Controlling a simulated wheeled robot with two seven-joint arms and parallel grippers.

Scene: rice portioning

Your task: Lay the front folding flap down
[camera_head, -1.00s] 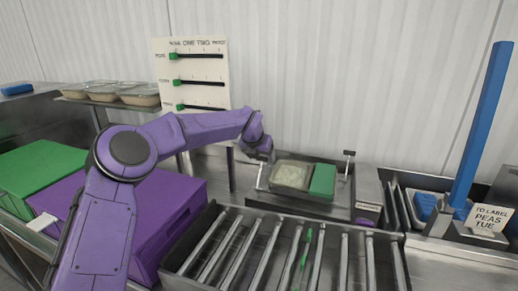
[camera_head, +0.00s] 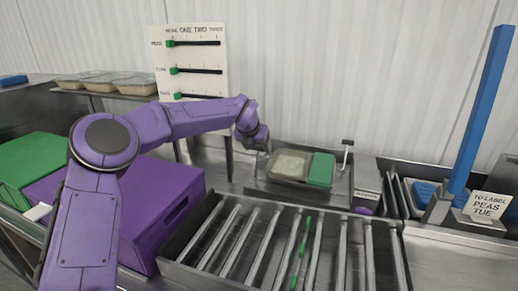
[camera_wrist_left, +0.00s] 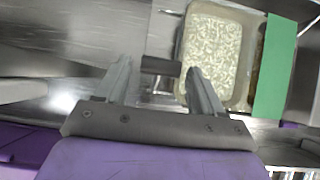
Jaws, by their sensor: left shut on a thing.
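A tray of pale, grainy food (camera_head: 290,165) sits in a metal fixture (camera_head: 270,190) behind the roller rack, and shows from above in the left wrist view (camera_wrist_left: 213,60). A green flap (camera_head: 321,170) lies over the tray's right part; it is a flat green strip in the left wrist view (camera_wrist_left: 275,65). My left gripper (camera_head: 262,147) is at the fixture's left side. A similar T-shaped handle (camera_head: 347,143) stands at the fixture's right. My right gripper is not visible.
A roller rack (camera_head: 290,250) fills the front middle. A purple crate (camera_head: 165,210) and a green crate (camera_head: 45,160) stand left. A slider board (camera_head: 190,65) is behind my arm. A blue post (camera_head: 482,110) and a label sign (camera_head: 488,208) stand right.

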